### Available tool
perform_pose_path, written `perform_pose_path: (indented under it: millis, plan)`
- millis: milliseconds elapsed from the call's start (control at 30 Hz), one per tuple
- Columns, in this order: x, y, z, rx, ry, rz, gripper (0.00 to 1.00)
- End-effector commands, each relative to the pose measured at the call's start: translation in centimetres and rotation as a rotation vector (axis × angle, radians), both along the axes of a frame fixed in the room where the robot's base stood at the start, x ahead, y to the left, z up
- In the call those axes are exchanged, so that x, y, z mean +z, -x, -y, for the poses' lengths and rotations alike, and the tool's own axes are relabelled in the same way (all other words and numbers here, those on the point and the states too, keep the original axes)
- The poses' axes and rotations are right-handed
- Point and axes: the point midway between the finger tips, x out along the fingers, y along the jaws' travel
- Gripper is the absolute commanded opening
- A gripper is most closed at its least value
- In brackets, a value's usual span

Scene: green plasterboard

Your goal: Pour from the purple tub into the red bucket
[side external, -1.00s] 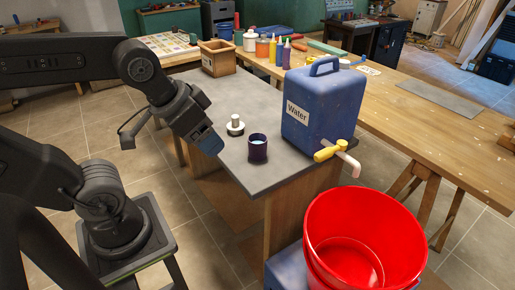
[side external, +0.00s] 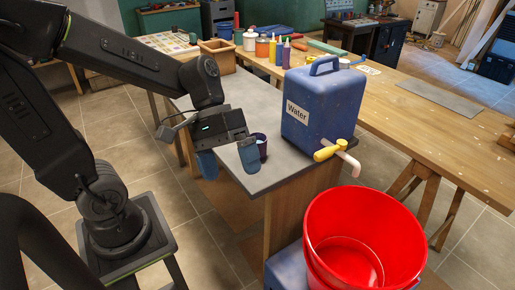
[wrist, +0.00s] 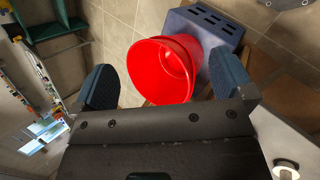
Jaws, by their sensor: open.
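The small purple tub (side external: 263,143) stands upright at the edge of the grey bench top in the side view. One finger of my gripper (side external: 228,162) partly hides it. My gripper is open, with its fingers spread at the bench's near edge and nothing seen between them. The tub appears just beyond the right finger; I cannot tell whether they touch. I cannot make out the tub in the wrist view. The large red bucket (side external: 328,222) stands low at the right front; it also shows in the wrist view (wrist: 150,75), past the open fingers (wrist: 165,82).
A blue water container (side external: 318,112) with a yellow tap (side external: 330,151) stands right of the tub, its spout near the bucket. The bucket rests on a blue support (side external: 284,268). A wooden box (side external: 216,55) and several bottles stand behind.

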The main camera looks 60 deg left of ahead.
Motion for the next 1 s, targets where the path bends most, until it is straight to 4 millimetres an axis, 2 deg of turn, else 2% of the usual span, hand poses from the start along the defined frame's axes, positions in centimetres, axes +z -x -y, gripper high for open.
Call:
perform_pose_path:
  millis: [33, 133, 267, 367, 500, 567, 667, 700, 800, 900, 1000]
  plan:
    - [-0.5, -0.9, 0.3, 0.066, 0.114, -0.096, 1.0]
    - [-0.7, -3.3, 0.5, 0.206, 0.343, -0.238, 1.0]
    - [-1.3, -7.1, -0.8, 0.417, 0.638, -0.379, 1.0]
    - [-2.5, -10.2, -3.2, 0.607, 0.857, -0.446, 1.0]
    - [-5.7, -13.6, -8.4, 0.907, 1.135, -0.477, 1.0]
    - [-7.6, -14.5, -11.0, 1.047, 1.24, -0.466, 1.0]
    - [-11.3, -14.9, -15.7, 1.29, 1.385, -0.415, 1.0]
    - [-12.9, -14.6, -17.5, 1.387, 1.429, -0.385, 1.0]
    - [-16.4, -13.3, -21.4, 1.602, 1.502, -0.297, 1.0]
    - [-19.0, -11.6, -24.0, 1.764, 1.531, -0.211, 1.0]
    - [-20.5, -10.3, -25.5, 1.862, 1.537, -0.15, 1.0]
